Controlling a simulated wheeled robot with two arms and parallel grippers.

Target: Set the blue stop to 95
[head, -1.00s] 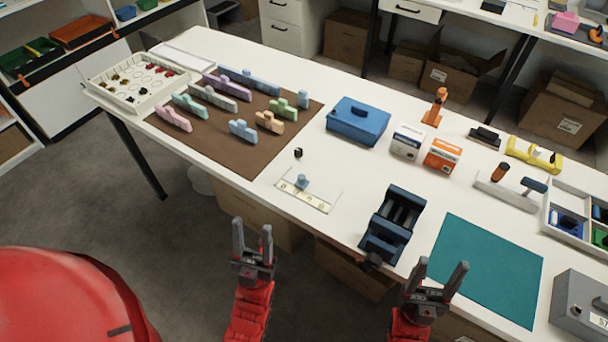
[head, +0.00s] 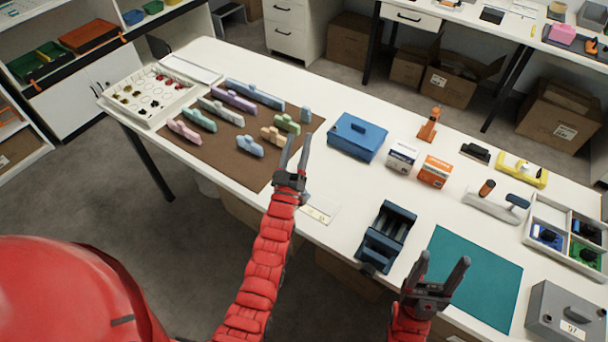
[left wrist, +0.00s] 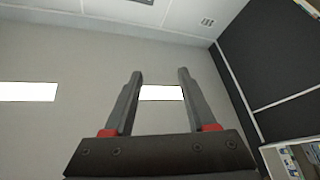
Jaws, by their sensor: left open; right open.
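The white scale strip (head: 321,212) lies near the front edge of the table in the head view. My left arm covers much of it. A bit of the blue stop (head: 304,197) seems to show beside my left wrist; its setting cannot be read. My left gripper (head: 294,155) is open and empty, fingers pointing up, in front of the strip from this view. In the left wrist view its open fingers (left wrist: 160,75) frame only wall and ceiling. My right gripper (head: 442,261) is open and empty by the teal mat.
A brown mat (head: 232,160) with several pastel blocks lies left. A blue box (head: 357,138), two small cartons (head: 434,171), a dark blue vise-like holder (head: 387,238) and a teal mat (head: 474,277) stand right. White table between the blue box and the holder is clear.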

